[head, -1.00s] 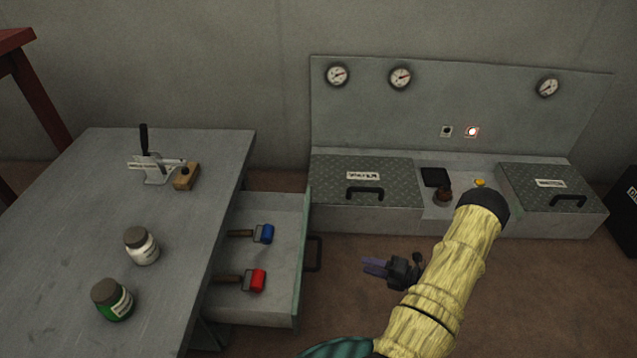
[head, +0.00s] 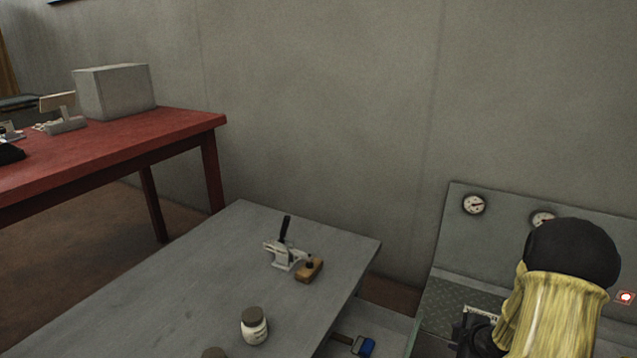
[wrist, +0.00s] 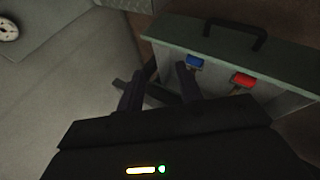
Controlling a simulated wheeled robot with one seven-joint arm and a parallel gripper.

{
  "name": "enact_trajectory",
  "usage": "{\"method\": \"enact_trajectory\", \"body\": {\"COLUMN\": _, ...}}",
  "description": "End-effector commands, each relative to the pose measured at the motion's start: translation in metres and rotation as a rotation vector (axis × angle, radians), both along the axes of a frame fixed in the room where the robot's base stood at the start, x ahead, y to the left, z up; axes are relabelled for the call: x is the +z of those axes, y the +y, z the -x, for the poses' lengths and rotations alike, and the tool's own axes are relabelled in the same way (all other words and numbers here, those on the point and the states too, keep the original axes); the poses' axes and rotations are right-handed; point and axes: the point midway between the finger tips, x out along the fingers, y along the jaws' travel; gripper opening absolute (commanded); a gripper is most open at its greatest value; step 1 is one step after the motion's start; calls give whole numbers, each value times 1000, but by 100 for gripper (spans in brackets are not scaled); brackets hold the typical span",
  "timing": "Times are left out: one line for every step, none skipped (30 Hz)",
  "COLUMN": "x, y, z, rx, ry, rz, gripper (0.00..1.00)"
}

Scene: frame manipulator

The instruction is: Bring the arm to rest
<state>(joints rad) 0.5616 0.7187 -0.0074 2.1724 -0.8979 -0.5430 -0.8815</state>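My arm, in a yellow sleeve with a black end cap, rises at the lower right of the head view. My gripper (head: 474,338) shows there only as a dark part beside the sleeve, partly hidden by it. In the wrist view my gripper (wrist: 158,84) has its two dark fingers spread apart, with nothing seen between them. The open drawer (wrist: 290,72) lies beyond the fingers in that view, with a blue roller (wrist: 195,62) and a red roller (wrist: 243,80) in it. I see no contact between the fingers and the drawer.
The grey table (head: 190,280) carries a toggle clamp (head: 284,254), a wooden block (head: 308,270) and a white jar (head: 254,326). A panel with gauges (head: 473,204) stands at the right, behind my arm. A red table (head: 120,145) with a grey box (head: 115,93) is at the left.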

Motion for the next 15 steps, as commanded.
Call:
{"method": "enact_trajectory", "body": {"x": 24, "y": 13, "z": 1, "rx": -65, "ry": 24, "rz": -18, "gripper": 36}}
{"method": "enact_trajectory", "body": {"x": 34, "y": 19, "z": 2, "rx": -111, "ry": 40, "rz": -32, "gripper": 36}}
{"method": "enact_trajectory", "body": {"x": 46, "y": 28, "z": 6, "rx": -172, "ry": 63, "rz": -52, "gripper": 36}}
{"method": "enact_trajectory", "body": {"x": 55, "y": 35, "z": 10, "rx": -218, "ry": 79, "rz": -69, "gripper": 36}}
{"method": "enact_trajectory", "body": {"x": 64, "y": 41, "z": 14, "rx": -266, "ry": 94, "rz": -87, "gripper": 36}}
{"method": "enact_trajectory", "body": {"x": 76, "y": 51, "z": 20, "rx": -327, "ry": 116, "rz": -112, "gripper": 36}}
{"method": "enact_trajectory", "body": {"x": 84, "y": 59, "z": 25, "rx": -374, "ry": 131, "rz": -132, "gripper": 36}}
{"method": "enact_trajectory", "body": {"x": 93, "y": 67, "z": 31, "rx": -421, "ry": 146, "rz": -152, "gripper": 36}}
{"method": "enact_trajectory", "body": {"x": 104, "y": 77, "z": 39, "rx": -483, "ry": 165, "rz": -181, "gripper": 36}}
{"method": "enact_trajectory", "body": {"x": 111, "y": 85, "z": 47, "rx": -530, "ry": 181, "rz": -202, "gripper": 36}}
{"method": "enact_trajectory", "body": {"x": 119, "y": 93, "z": 54, "rx": -576, "ry": 197, "rz": -224, "gripper": 36}}
{"method": "enact_trajectory", "body": {"x": 128, "y": 105, "z": 65, "rx": -636, "ry": 218, "rz": -255, "gripper": 36}}
{"method": "enact_trajectory", "body": {"x": 135, "y": 113, "z": 73, "rx": -680, "ry": 234, "rz": -278, "gripper": 36}}
{"method": "enact_trajectory", "body": {"x": 141, "y": 121, "z": 81, "rx": -722, "ry": 251, "rz": -300, "gripper": 36}}
{"method": "enact_trajectory", "body": {"x": 148, "y": 131, "z": 92, "rx": -775, "ry": 271, "rz": -329, "gripper": 36}}
